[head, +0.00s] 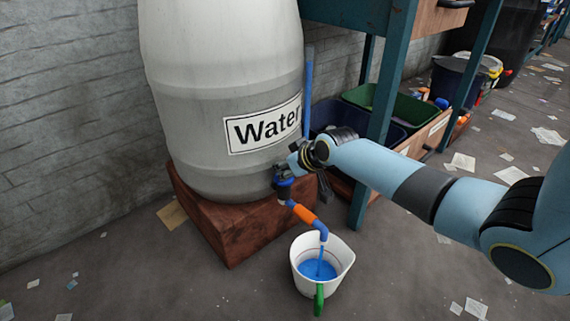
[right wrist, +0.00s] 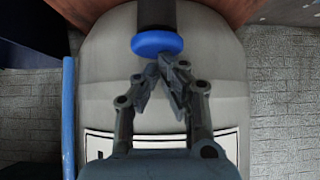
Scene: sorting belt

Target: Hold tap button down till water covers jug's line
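The tap (head: 284,190) sticks out low on the front of the water barrel (head: 215,110), with an orange-banded blue spout (head: 305,214). A white jug (head: 342,262) with a green handle (head: 319,298) stands on the floor under the spout. A blue stream falls into it, and blue water (head: 312,269) lies inside. A thin line seems to run around the inner wall above the water. My right gripper (right wrist: 165,64) has its fingertips together at the round blue button (right wrist: 157,43), seemingly against it; in the head view it is partly hidden at the tap. My left gripper is out of view.
The barrel stands on a reddish-brown block (head: 245,230). A teal-framed bench (head: 388,85) with green and dark bins beneath it stands behind my right arm. A blue upright pipe (head: 308,90) runs beside the barrel. Scraps of paper litter the open floor around the jug.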

